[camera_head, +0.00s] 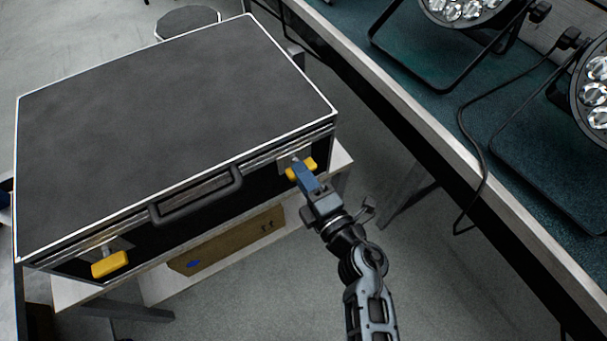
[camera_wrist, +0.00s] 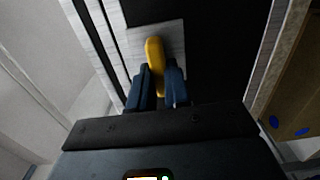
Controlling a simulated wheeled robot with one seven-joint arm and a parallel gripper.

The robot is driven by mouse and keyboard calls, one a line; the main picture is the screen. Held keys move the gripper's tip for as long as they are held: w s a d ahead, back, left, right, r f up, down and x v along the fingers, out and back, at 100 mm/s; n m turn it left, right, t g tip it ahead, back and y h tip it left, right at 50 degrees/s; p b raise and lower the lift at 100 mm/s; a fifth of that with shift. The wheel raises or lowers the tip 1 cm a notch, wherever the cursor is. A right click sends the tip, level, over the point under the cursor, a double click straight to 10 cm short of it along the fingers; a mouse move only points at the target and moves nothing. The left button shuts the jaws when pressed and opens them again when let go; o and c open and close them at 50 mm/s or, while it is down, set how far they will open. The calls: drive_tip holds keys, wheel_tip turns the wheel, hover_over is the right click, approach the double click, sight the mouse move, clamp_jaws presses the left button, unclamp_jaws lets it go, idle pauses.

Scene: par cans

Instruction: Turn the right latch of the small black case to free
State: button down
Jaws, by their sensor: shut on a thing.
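The small black case (camera_head: 170,110) lies closed on a light stand, its front with the handle (camera_head: 197,194) facing me. Its right latch (camera_head: 303,168) has a yellow knob on a metal plate near the right end of the front. My gripper (camera_head: 304,178) is at this latch, shut on the yellow knob. In the wrist view the yellow knob (camera_wrist: 154,53) sits between the two blue fingers of my gripper (camera_wrist: 157,86), slightly tilted, with its lower end hidden between them. The left latch (camera_head: 110,263) has a similar yellow knob, apart from my gripper.
A long table (camera_head: 430,119) with a dark green top stands on the right, bearing par cans (camera_head: 594,90) and a black cable (camera_head: 466,140). A brown cardboard box (camera_head: 228,240) is on the shelf under the case. Open floor (camera_head: 270,300) lies in front.

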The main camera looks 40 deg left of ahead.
drive_tip(key=shift+a+r, duration=0.1)
drive_tip(key=shift+a, duration=0.05)
drive_tip(key=c, duration=1.1)
unclamp_jaws()
drive_tip(key=shift+p+v, duration=0.4)
drive_tip(key=shift+v, duration=3.55)
